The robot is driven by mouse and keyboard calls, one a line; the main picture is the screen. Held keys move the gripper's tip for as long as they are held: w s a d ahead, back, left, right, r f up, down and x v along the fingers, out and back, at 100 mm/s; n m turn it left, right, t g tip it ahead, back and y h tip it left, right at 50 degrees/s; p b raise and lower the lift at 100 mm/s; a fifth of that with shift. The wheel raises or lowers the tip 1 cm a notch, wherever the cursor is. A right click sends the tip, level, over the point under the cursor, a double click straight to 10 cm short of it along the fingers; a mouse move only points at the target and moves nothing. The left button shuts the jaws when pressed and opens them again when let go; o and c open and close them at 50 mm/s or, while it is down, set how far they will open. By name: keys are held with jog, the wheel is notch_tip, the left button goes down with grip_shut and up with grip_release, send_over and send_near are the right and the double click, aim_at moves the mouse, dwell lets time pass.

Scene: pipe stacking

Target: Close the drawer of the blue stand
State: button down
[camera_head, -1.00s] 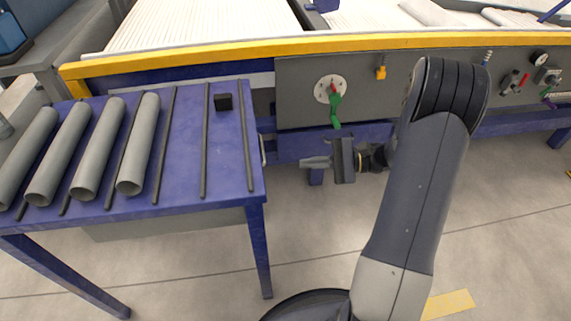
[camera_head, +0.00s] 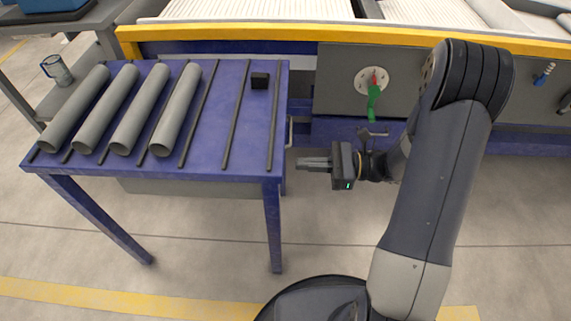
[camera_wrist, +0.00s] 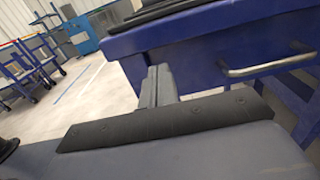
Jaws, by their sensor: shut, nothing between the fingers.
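The blue stand (camera_head: 225,150) is a blue table with a grey drawer body (camera_head: 200,187) showing under its top. The metal drawer handle (camera_head: 289,130) is on the stand's right side. It also shows in the wrist view as a pale bar (camera_wrist: 268,65) on a blue front. How far the drawer is out I cannot tell. My gripper (camera_head: 300,163) is shut and empty, pointing left, just right of the stand and nearer to me than the handle. In the wrist view its fingers (camera_wrist: 157,82) are left of the handle and apart from it.
Several grey pipes (camera_head: 142,110) and a small black block (camera_head: 260,80) lie on the stand. A grey panel with a green lever (camera_head: 373,103) stands behind my gripper, under a yellow rail (camera_head: 300,43). The floor in front of the stand is clear.

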jog(key=a+b, duration=0.1)
jog(key=a, duration=0.4)
jog(key=shift+w+a, duration=0.1)
jog(key=shift+a, duration=0.1)
jog(key=shift+w+a+p, duration=0.1)
jog(key=shift+a+p, duration=0.3)
jog(key=shift+a, duration=1.6)
jog(key=shift+r, duration=0.1)
